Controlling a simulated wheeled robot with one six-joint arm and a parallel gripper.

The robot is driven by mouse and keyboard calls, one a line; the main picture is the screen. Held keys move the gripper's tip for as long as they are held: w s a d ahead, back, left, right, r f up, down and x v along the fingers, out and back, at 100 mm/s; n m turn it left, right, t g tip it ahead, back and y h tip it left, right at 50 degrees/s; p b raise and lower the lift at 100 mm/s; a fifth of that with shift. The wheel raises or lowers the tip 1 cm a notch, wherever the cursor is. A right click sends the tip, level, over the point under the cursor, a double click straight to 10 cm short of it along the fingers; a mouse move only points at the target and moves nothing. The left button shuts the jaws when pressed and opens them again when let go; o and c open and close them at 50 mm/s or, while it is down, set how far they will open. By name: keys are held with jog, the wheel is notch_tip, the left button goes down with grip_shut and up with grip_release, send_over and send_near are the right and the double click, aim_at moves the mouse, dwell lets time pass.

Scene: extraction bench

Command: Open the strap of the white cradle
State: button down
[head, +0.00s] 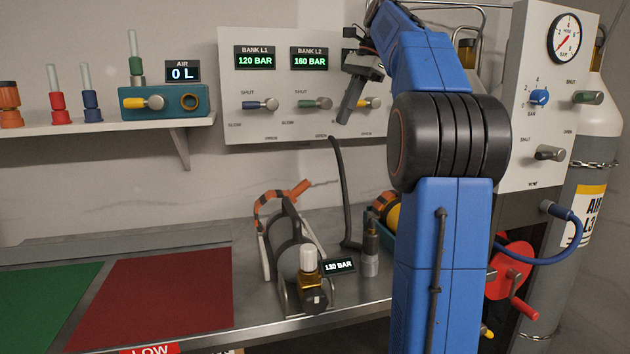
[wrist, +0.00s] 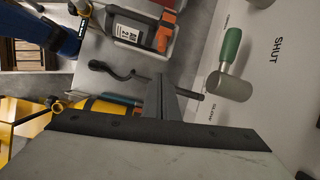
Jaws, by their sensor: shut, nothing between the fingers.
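The white cradle (head: 264,252) stands on the bench left of my arm, around a grey cylinder with a brass valve (head: 313,281) and white knob. An orange-and-dark striped strap (head: 265,198) arches over it, with an orange lever (head: 298,189) pointing up and right. Whether the strap is latched is not clear. A pale cradle (wrist: 112,42), apparently the same one, shows at the top of the wrist view with an orange part (wrist: 166,30). My gripper (head: 345,116) is shut and empty, above and right of the cradle, before the wall panel; its dark fingers show in the wrist view (wrist: 163,100).
A valve panel (head: 285,130) with coloured handles is close behind my gripper. A thin dark bent rod (head: 342,190) rises behind the bench between cradle and arm. A red mat (head: 155,300) lies clear at left.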

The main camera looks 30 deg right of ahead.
jog(key=x, duration=1.9)
jog(key=shift+f, duration=0.35)
jog(key=shift+a, duration=0.1)
jog(key=shift+w+a+r+g+h, duration=0.25)
jog(key=shift+a+r+h, duration=0.35)
jog(key=shift+a+r, duration=0.25)
jog(key=shift+w+a+r+g+h, duration=0.15)
jog(key=shift+w+a+r+h, duration=0.1)
jog(key=shift+a+r+h, duration=0.5)
jog(key=shift+w+a+r, duration=0.15)
jog(key=shift+a+r, duration=0.3)
jog(key=shift+a, duration=0.25)
jog(key=shift+w+a+r, duration=0.2)
jog(key=shift+a+r, duration=0.3)
jog(key=shift+a, duration=0.2)
